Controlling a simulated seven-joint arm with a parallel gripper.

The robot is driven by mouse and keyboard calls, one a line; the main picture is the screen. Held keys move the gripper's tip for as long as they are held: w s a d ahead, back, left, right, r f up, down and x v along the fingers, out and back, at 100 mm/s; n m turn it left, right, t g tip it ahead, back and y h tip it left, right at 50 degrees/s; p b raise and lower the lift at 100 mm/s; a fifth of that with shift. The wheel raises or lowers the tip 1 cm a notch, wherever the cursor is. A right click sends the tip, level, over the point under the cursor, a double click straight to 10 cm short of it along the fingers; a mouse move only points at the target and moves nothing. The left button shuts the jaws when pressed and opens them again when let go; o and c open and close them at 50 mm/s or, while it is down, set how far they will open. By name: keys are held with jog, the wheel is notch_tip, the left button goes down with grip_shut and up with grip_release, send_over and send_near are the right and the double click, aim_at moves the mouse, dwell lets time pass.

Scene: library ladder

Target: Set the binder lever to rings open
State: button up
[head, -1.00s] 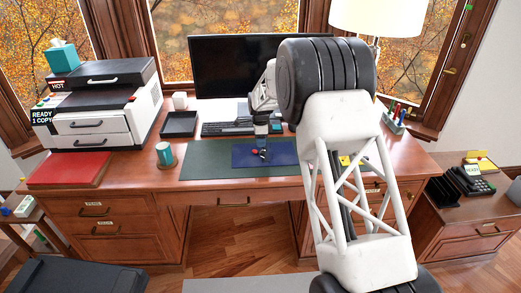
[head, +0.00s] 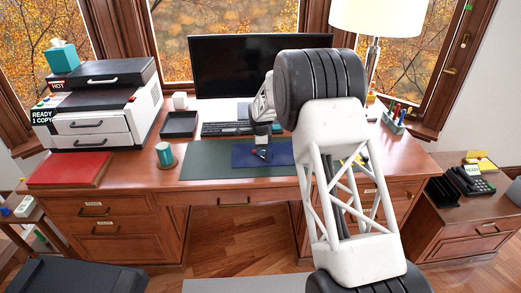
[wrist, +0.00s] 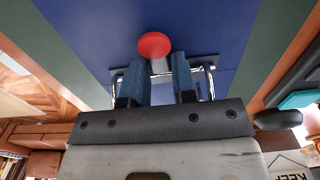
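The binder (head: 277,151) lies open and blue on the green desk mat. In the wrist view its blue cover (wrist: 110,35) fills the middle, with a metal ring mechanism (wrist: 206,78) crossing it. The lever has a round red knob (wrist: 154,45), which shows just beyond my fingertips. My gripper (wrist: 157,64) points down at the mechanism, its two fingers apart on either side of the lever's grey stem. A gap shows between the fingers, and no firm grip is visible. In the head view my gripper (head: 262,149) is over the binder's left-middle part. The fingers partly hide the mechanism.
The keyboard (head: 225,128) and monitor (head: 240,65) stand behind the binder. A black tray (head: 180,124) and a teal mug (head: 165,155) are to the left. A pen holder (head: 393,121) is at the right. The mat's left part (head: 210,166) is clear.

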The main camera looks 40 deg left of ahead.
jog(key=shift+c, duration=0.7)
jog(key=shift+t+h, duration=0.4)
jog(key=shift+a, duration=0.1)
jog(key=o, duration=0.6)
jog(key=shift+o, duration=0.2)
jog(key=shift+s+a+r, duration=0.15)
jog(key=shift+s+r, duration=0.05)
jog(key=shift+r, duration=1.75)
jog(key=shift+s+a+r, duration=0.1)
jog(key=shift+s+r, duration=0.05)
jog(key=shift+r, duration=1.75)
jog(key=shift+o, duration=0.5)
